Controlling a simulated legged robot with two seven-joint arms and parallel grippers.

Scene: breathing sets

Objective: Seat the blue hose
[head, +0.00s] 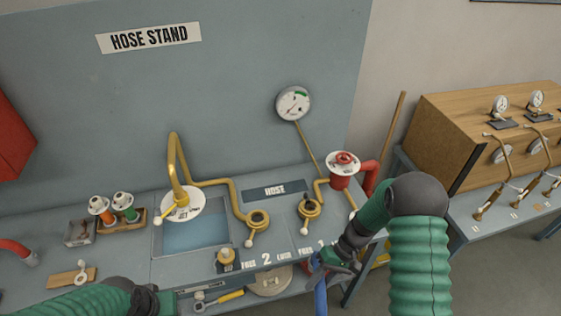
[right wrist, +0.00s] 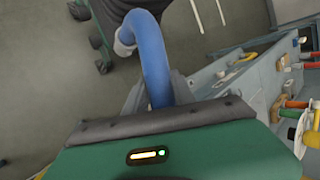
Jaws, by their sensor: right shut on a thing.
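The blue hose (head: 320,297) hangs below my right gripper (head: 335,262) in the head view, in front of the bench's front edge. In the right wrist view the blue hose (right wrist: 153,55) arches up from the jaws and bends left to a grey cuff (right wrist: 123,42). My right gripper is shut on the hose; the jaws' contact is partly hidden. Two brass ring fittings with levers, one on the left (head: 258,219) and one on the right (head: 309,208), sit on the bench by FREE/LOCK markings. My left gripper (head: 150,299) is low at the bottom left, its fingers unclear.
The hose stand bench (head: 340,222) carries a basin (head: 195,238) with a brass spout, a red post (head: 342,170) and a pressure gauge (head: 293,103). A yellow-handled tool (head: 220,299) lies near the front. A wooden cabinet (head: 470,125) stands on another bench at right.

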